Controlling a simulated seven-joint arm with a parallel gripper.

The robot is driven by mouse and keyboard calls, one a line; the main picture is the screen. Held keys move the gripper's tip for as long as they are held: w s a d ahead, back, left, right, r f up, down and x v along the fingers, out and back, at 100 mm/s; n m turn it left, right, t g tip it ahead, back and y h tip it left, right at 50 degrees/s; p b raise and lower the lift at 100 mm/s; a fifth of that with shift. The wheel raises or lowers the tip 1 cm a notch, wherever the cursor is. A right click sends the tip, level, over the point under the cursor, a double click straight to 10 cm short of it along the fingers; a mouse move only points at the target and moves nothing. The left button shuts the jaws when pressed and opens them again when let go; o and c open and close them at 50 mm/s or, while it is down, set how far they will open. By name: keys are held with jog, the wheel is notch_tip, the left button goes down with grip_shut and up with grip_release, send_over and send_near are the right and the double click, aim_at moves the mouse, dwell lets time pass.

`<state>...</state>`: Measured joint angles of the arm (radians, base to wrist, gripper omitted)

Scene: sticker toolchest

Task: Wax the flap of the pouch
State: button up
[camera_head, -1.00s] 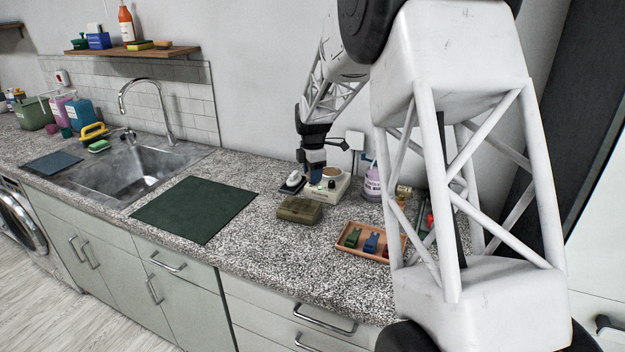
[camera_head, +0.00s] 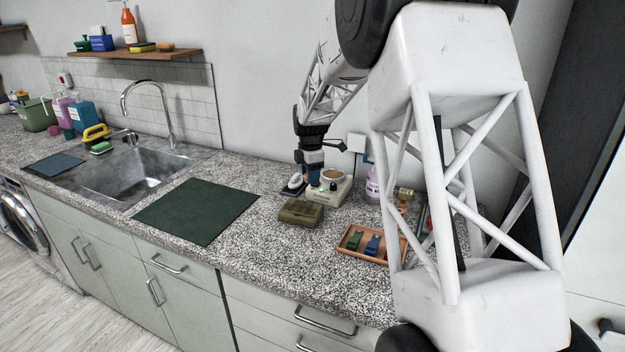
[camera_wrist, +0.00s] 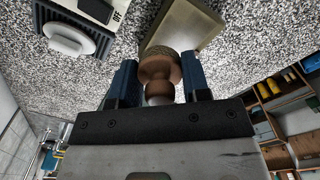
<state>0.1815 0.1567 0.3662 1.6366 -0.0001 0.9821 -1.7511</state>
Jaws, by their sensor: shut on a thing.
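The pouch (camera_head: 301,211) is a flat olive-brown piece lying on the granite counter, and part of it shows in the wrist view (camera_wrist: 192,30). My gripper (camera_head: 312,180) is behind the pouch, above the counter. In the wrist view its blue fingers (camera_wrist: 158,85) are shut on a round wooden dauber (camera_wrist: 160,68) with a rough tan face. A cream-coloured warmer (camera_head: 331,188) with a round tan-filled top stands just right of my gripper. The dauber is hidden in the head view.
A white iron-like object (camera_head: 293,186) sits left of my gripper. An orange tray (camera_head: 372,243) holds green and blue clips. A purple-white bottle (camera_head: 373,187) stands behind the tray. A dark green mat (camera_head: 196,210) lies left of the pouch, with bare counter around it.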

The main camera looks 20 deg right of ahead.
jog(key=shift+w+a, duration=1.5)
jog(key=shift+a, duration=0.25)
jog(key=shift+f, duration=0.15)
